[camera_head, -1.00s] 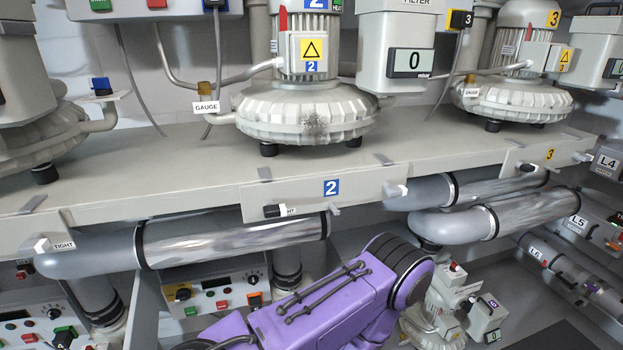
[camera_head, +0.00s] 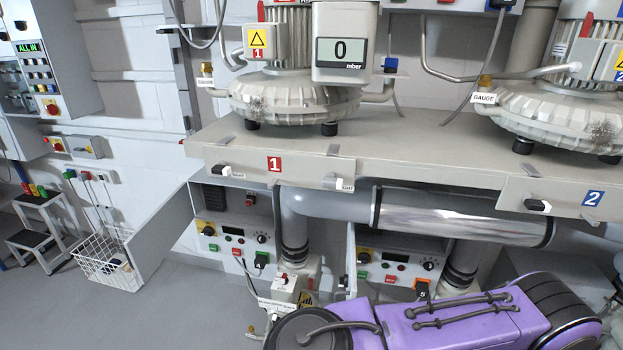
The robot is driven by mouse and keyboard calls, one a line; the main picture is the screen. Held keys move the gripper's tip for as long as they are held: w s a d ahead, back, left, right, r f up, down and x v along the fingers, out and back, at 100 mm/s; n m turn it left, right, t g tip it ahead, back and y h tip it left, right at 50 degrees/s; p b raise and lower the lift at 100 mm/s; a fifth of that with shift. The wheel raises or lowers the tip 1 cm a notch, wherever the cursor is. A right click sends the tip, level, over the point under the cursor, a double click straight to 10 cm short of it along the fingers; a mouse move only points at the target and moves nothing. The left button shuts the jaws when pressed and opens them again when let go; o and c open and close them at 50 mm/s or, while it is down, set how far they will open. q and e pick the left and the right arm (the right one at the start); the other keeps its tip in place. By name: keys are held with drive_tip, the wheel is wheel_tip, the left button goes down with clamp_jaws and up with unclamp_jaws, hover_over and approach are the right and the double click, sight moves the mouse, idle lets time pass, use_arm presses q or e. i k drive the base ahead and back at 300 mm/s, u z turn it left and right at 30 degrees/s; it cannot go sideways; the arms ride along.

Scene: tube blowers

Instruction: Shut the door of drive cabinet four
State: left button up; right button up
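A grey door (camera_head: 160,228) stands open at the left end of the bench, swung out toward the left, beside the drive cabinet under blower 1 (camera_head: 236,235). I see no number on this door or cabinet, so I cannot tell if it is cabinet four. The cabinet shows a vent, a dark display, a knob and a yellow-backed switch. A second drive cabinet (camera_head: 398,266) with similar controls sits to its right, behind the pipes.
A white wire basket (camera_head: 107,262) stands on the floor just left of the open door. A step stool (camera_head: 38,225) is at the far left. Pipes (camera_head: 440,212) run under the bench. A small pump (camera_head: 285,290) stands low in front. Grey floor is clear at lower left.

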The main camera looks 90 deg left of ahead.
sight(147, 247)
drive_tip(key=z, duration=0.85)
drive_tip(key=k, duration=2.9)
drive_tip(key=u, duration=2.75)
drive_tip(key=k, duration=0.85)
drive_tip(key=u, duration=0.45)
